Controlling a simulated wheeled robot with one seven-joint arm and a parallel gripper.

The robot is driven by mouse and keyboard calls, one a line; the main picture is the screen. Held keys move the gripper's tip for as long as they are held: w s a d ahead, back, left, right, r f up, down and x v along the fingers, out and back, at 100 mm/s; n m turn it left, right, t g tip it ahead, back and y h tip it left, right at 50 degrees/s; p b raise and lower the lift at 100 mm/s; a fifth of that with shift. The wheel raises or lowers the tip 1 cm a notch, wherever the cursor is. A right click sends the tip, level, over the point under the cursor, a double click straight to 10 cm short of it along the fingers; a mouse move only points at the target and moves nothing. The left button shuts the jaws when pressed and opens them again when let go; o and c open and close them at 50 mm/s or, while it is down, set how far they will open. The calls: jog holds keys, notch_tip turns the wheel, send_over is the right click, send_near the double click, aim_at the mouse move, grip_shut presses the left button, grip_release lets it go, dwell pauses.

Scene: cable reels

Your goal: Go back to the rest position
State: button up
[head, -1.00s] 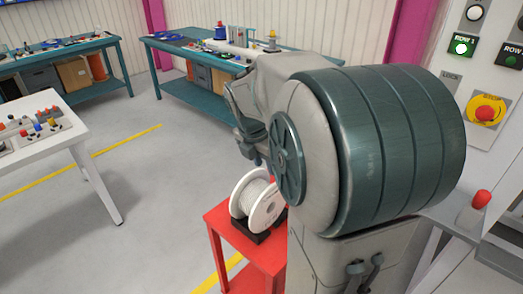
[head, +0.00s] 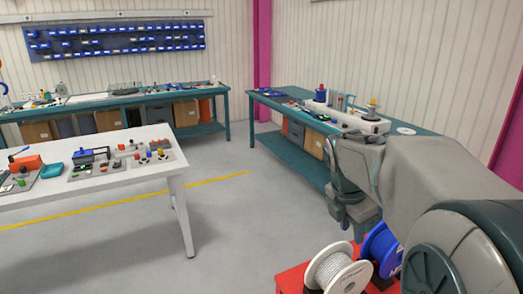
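My arm fills the right side of the head view, its links folded forward over a red stand. My gripper is not clearly seen; the arm's far links point down above the stand and hide what lies behind them. A white cable reel (head: 338,272) sits on the red stand (head: 289,279) at the bottom. A blue cable reel (head: 384,250) stands right behind it, partly covered by my arm.
A white table (head: 100,193) with several small devices stands at the left. Teal workbenches stand along the back wall (head: 115,106) and at the right (head: 300,150). A blue bin rack (head: 118,40) hangs on the wall. The grey floor between is clear.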

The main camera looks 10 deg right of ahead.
jog(key=s+a+f+m+y, duration=0.1)
jog(key=s+a+f+m, duration=0.2)
jog(key=m, duration=0.7)
jog(key=s+a+f+m+t+y, duration=0.1)
jog(key=s+a+f+m, duration=0.2)
jog(key=s+a+m, duration=0.5)
jog(key=s+m, duration=0.2)
jog(key=m, duration=0.1)
jog(key=shift+s+f+m+t+y, duration=0.2)
jog(key=shift+m+t+y, duration=0.1)
jog(key=shift+y, duration=0.1)
